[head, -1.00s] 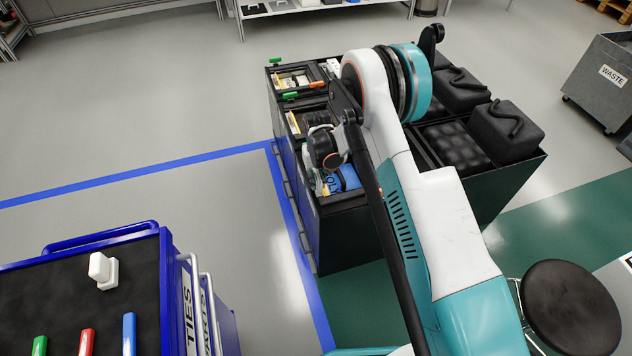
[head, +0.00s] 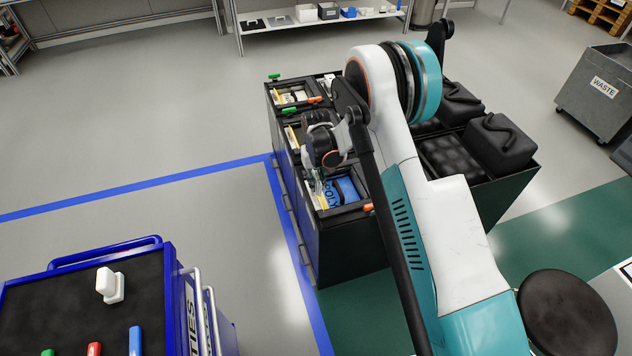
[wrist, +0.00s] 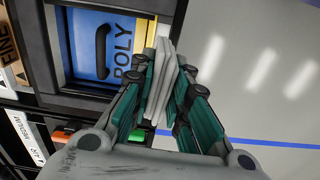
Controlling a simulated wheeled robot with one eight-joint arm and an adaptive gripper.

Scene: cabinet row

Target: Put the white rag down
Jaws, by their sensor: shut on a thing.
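The white rag (wrist: 160,85) shows in the wrist view as a thin folded pale piece standing on edge between my fingers. My gripper (wrist: 162,95) is shut on it. In the head view my gripper (head: 316,182) hangs at the left edge of the dark cabinet's near compartment (head: 345,190). That compartment holds a blue panel marked POLY (wrist: 95,45). In the wrist view the rag's far end overlaps the compartment's right rim. I cannot tell how high the rag is above it. The rag is hard to make out in the head view.
The dark cabinet (head: 345,250) has several top compartments and black handled boxes (head: 498,145). A blue cart (head: 60,310) with a white object (head: 109,285) stands at lower left. A round stool (head: 570,310) is at lower right, a waste bin (head: 598,95) at upper right. The left floor is clear.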

